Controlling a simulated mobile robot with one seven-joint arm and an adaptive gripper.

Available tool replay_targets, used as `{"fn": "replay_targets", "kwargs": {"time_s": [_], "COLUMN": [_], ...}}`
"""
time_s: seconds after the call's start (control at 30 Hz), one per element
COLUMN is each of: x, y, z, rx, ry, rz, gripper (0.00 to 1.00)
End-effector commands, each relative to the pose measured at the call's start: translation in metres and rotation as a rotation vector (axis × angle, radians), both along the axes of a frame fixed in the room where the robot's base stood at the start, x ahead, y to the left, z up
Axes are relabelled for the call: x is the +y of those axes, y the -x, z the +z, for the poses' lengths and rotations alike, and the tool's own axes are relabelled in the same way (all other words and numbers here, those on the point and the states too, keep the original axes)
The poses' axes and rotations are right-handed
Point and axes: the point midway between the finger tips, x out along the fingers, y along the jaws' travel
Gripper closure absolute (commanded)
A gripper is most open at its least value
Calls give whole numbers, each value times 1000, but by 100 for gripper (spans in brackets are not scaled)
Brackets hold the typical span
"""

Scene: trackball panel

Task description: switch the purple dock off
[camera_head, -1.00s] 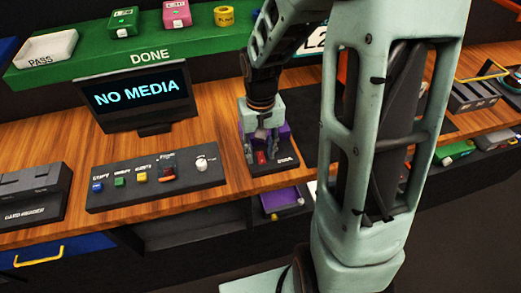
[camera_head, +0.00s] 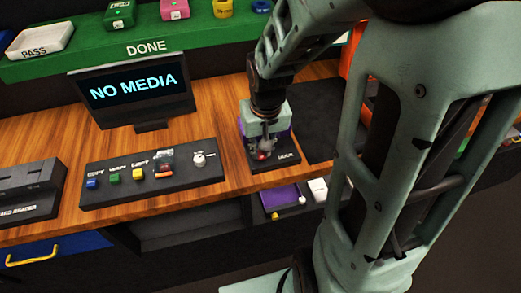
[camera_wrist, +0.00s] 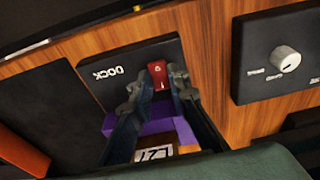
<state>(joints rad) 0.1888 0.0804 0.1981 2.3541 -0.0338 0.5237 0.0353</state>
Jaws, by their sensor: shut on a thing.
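The purple dock (camera_wrist: 162,132) has a black base with the word DOCK and a red switch (camera_wrist: 158,76) on its front. In the head view the dock's red switch (camera_head: 262,154) shows low at the front, and my gripper (camera_head: 265,147) covers much of the purple body. In the wrist view my gripper (camera_wrist: 160,82) reaches over the dock with its two fingers close on either side of the red switch. The fingers are shut on the switch, and its lower end is partly hidden between them. A white label (camera_wrist: 154,153) shows between the fingers, nearer the palm.
Left of the dock is a black button panel (camera_head: 128,188) with several coloured buttons and a white knob (camera_head: 199,159). A monitor (camera_head: 135,92) behind reads NO MEDIA. A dark mat (camera_head: 312,125) lies right of the dock. A purple item (camera_head: 280,198) sits on a shelf below.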

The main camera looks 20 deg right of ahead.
Motion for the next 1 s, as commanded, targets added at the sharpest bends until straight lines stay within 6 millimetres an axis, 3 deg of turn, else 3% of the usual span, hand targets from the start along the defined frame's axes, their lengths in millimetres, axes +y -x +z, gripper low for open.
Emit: {"fn": "replay_targets", "kwargs": {"time_s": [0.47, 0.5, 0.67, 1.0], "x": [0, 0, 0, 0], "y": [2, 2, 2, 1], "z": [-1, -1, -1, 0], "rx": [-43, -43, -43, -36], "ry": [0, 0, 0, 0], "rz": [1, 0, 0, 1], "gripper": [100, 83, 67, 67]}}
